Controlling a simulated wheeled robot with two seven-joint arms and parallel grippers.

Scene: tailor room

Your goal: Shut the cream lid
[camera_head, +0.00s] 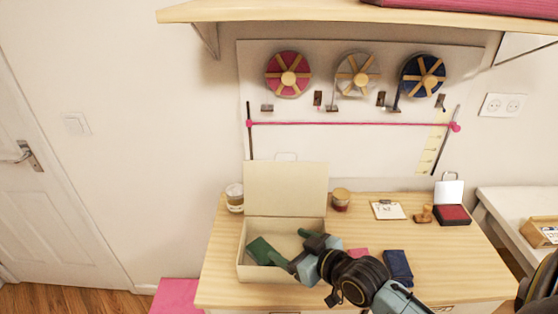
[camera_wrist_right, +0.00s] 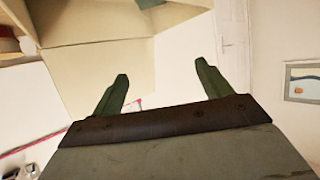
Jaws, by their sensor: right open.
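The cream lid (camera_head: 286,190) stands open and upright at the back of the cream box (camera_head: 282,271) on the wooden table. In the right wrist view the cream board of the box or lid (camera_wrist_right: 95,55) fills the upper left, beyond the fingers. My right gripper (camera_head: 283,242) is over the box opening, in front of the lid. Its green fingers are spread with nothing between them, as the right wrist view also shows (camera_wrist_right: 160,85). The gripper and arm hide the box's front right corner. My left gripper is not in view.
The table (camera_head: 350,232) carries a jar (camera_head: 340,199) right of the lid, another jar (camera_head: 235,197) at its left, a dark blue folded item (camera_head: 397,266), a note card (camera_head: 388,210), a wooden stamp (camera_head: 424,215) and a red ink pad (camera_head: 452,213). A shelf (camera_head: 300,12) overhangs above.

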